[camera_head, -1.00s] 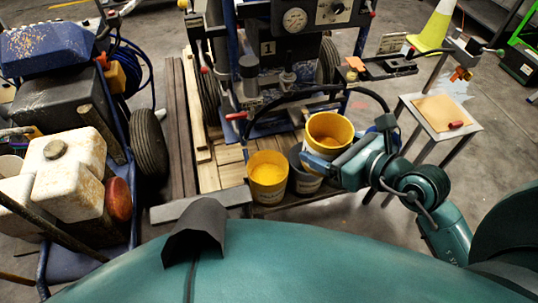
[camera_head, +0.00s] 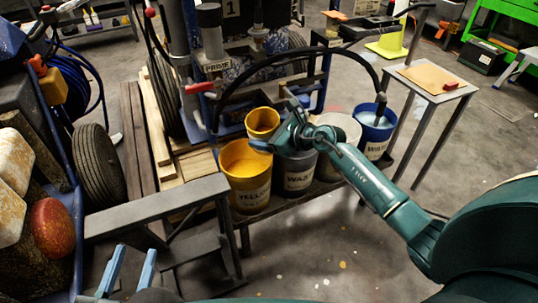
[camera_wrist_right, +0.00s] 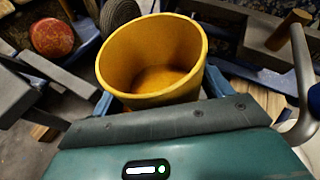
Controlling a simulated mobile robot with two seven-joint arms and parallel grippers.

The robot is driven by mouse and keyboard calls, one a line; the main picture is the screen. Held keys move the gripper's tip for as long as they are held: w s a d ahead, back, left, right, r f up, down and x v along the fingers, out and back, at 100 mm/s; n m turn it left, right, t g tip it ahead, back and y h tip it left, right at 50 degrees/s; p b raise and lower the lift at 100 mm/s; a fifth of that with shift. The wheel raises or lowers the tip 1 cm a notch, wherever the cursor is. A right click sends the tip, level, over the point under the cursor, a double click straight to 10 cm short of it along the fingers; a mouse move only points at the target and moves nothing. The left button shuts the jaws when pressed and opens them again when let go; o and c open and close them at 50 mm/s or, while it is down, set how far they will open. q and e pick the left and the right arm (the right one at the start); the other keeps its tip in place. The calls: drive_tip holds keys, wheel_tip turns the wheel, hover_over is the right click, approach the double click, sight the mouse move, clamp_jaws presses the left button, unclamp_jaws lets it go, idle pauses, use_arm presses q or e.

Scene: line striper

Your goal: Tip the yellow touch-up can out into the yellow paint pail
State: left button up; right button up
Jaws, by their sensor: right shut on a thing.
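The small yellow can (camera_head: 262,124) is in my right gripper (camera_head: 272,141), whose fingers are shut on it. It looks about upright, with its open mouth up. The can also fills the upper middle of the right wrist view (camera_wrist_right: 150,65), where its inside wall and darker yellow bottom show; I cannot tell how much paint it holds. The yellow paint pail (camera_head: 246,190), labelled "YELLOW", stands on a low shelf with yellow in it. In the picture the can shows just above the pail's back right rim. My left gripper (camera_head: 129,270) is open and empty at the lower left.
A grey "WASTE" pail (camera_head: 298,178), a pale pail (camera_head: 342,130) and a blue pail (camera_head: 375,135) with a black hose stand right of the yellow pail. A grey metal bench (camera_head: 155,205) is at front left. A small side table (camera_head: 432,80) stands right. Floor in front is clear.

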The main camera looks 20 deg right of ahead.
drive_tip(key=w+d+f+b, duration=0.2)
drive_tip(key=w+f+b, duration=0.1)
drive_tip(key=shift+w+f, duration=0.2)
drive_tip(key=shift+f, duration=0.1)
drive_tip(key=shift+w+d+f+n+t+h+b, duration=0.1)
drive_tip(key=shift+d+f+n+t+h+b, duration=0.1)
drive_tip(key=shift+n+t+h+b, duration=0.3)
drive_tip(key=shift+w+d+f+n+t+h+b, duration=0.1)
drive_tip(key=shift+f+n+t+b, duration=0.1)
drive_tip(key=shift+n+b, duration=0.5)
drive_tip(key=shift+f+n+t+h+b, duration=0.15)
drive_tip(key=shift+n+t+h+b, duration=0.15)
drive_tip(key=shift+n+b, duration=0.5)
drive_tip(key=shift+n+t+h+b, duration=0.3)
drive_tip(key=shift+n+t+b, duration=0.15)
drive_tip(key=shift+b, duration=0.25)
drive_tip(key=shift+d+r+n, duration=0.1)
drive_tip(key=shift+r+n, duration=0.25)
drive_tip(key=shift+f+n+t+b, duration=0.15)
drive_tip(key=shift+n+t+b, duration=0.2)
drive_tip(key=shift+n+b, duration=0.45)
drive_tip(key=shift+h, duration=0.3)
use_arm(q)
drive_tip(key=m+t+h, duration=0.1)
drive_tip(key=r+h, duration=0.1)
drive_tip(key=h, duration=0.1)
drive_tip(key=d+r+m+t+h, duration=0.1)
drive_tip(key=shift+w+r+m+t+h, duration=0.25)
drive_tip(key=shift+w+m+t+h, duration=0.05)
drive_tip(key=shift+h, duration=0.1)
